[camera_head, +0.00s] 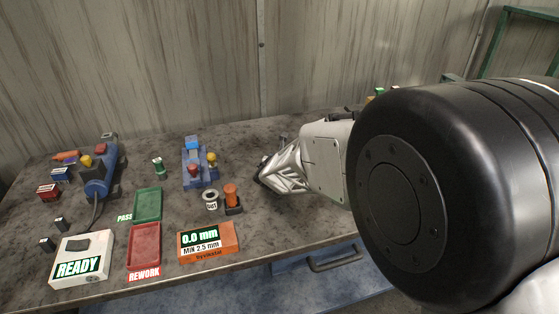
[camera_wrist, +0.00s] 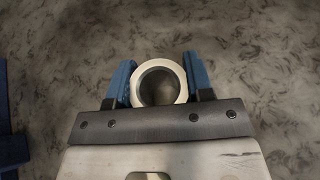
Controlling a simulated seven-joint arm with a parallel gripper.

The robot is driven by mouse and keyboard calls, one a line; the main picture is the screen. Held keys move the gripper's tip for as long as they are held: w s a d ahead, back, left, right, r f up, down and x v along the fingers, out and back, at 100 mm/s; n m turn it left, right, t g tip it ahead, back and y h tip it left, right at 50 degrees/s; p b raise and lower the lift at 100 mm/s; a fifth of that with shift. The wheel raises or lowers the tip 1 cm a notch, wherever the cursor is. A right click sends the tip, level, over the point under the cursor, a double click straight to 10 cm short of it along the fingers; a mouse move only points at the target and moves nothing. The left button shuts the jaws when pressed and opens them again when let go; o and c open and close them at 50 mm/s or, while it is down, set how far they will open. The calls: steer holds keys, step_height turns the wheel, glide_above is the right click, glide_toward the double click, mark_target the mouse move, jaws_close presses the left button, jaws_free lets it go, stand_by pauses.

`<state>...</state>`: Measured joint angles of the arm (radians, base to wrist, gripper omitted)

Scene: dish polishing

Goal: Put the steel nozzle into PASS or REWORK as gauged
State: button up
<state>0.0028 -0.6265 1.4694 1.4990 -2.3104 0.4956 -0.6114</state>
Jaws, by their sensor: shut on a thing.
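My gripper (camera_wrist: 159,88) is shut on the steel nozzle (camera_wrist: 181,84), a round piece with a pale rim and a dark bore between the two blue finger pads. In the head view my gripper (camera_head: 264,180) is low over the right part of the bench, and the nozzle cannot be made out there. The green PASS tray (camera_head: 148,205) and the red REWORK tray (camera_head: 144,245) look empty. The orange gauge (camera_head: 208,255) reads 0.0 mm, with MIN 2.5 mm below. An orange probe (camera_head: 231,192) stands upright in a dark holder behind it.
A pale ring-shaped block (camera_head: 210,199) with a label stands beside the probe. A white box (camera_head: 78,281) reading READY is at front left. Blue tools (camera_head: 98,184) and a blue rack with coloured knobs (camera_head: 191,170) stand further back. Bare bench surrounds my gripper.

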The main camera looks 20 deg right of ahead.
steer(key=o, duration=1.2)
steer(key=shift+f, duration=0.1)
steer(key=shift+r, duration=0.2)
steer(key=shift+s+a+r, duration=0.2)
steer(key=shift+s, duration=0.2)
steer(key=v, duration=1.1)
steer(key=shift+f, duration=0.1)
